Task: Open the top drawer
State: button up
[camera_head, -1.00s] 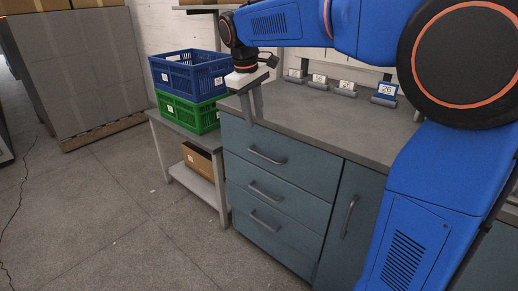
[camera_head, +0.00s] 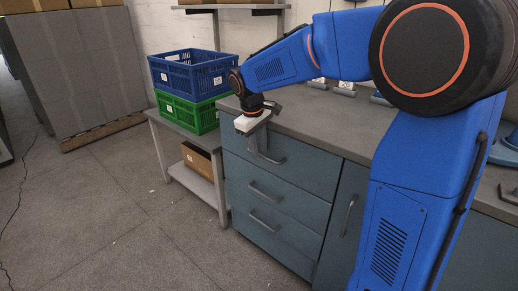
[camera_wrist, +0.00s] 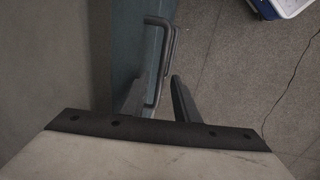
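The top drawer (camera_head: 310,171) is the uppermost of three blue-grey drawer fronts under a grey worktop, and it looks closed. Its bar handle (camera_head: 276,161) is partly hidden by my gripper in the head view. My gripper (camera_head: 259,153) points down in front of the drawer. In the wrist view my gripper (camera_wrist: 158,92) has its two fingers apart, with the metal handle (camera_wrist: 164,62) reaching between them. One finger is on the drawer-front side and the other on the floor side. I see a gap at the outer finger; contact at the inner finger cannot be told.
The lower drawers have handles (camera_head: 265,191) below. A cupboard door (camera_head: 346,215) is to the right. A blue crate (camera_head: 190,73) on a green crate (camera_head: 188,112) stands on a low bench to the left. The floor (camera_head: 130,220) in front is clear.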

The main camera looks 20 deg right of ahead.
jog(key=shift+c, duration=0.3)
grip_shut()
jog(key=s+a, duration=0.9)
jog(key=a, duration=0.4)
jog(key=s+a, duration=0.8)
jog(key=a, duration=0.5)
jog(key=shift+s+a, duration=0.3)
jog(key=shift+s, duration=0.05)
jog(key=shift+o, duration=0.3)
grip_release()
notch_tip(320, 180, up, 17)
jog(key=s+a, duration=0.1)
jog(key=a, duration=0.1)
jog(key=shift+s+a, duration=0.35)
jog(key=shift+s, duration=0.05)
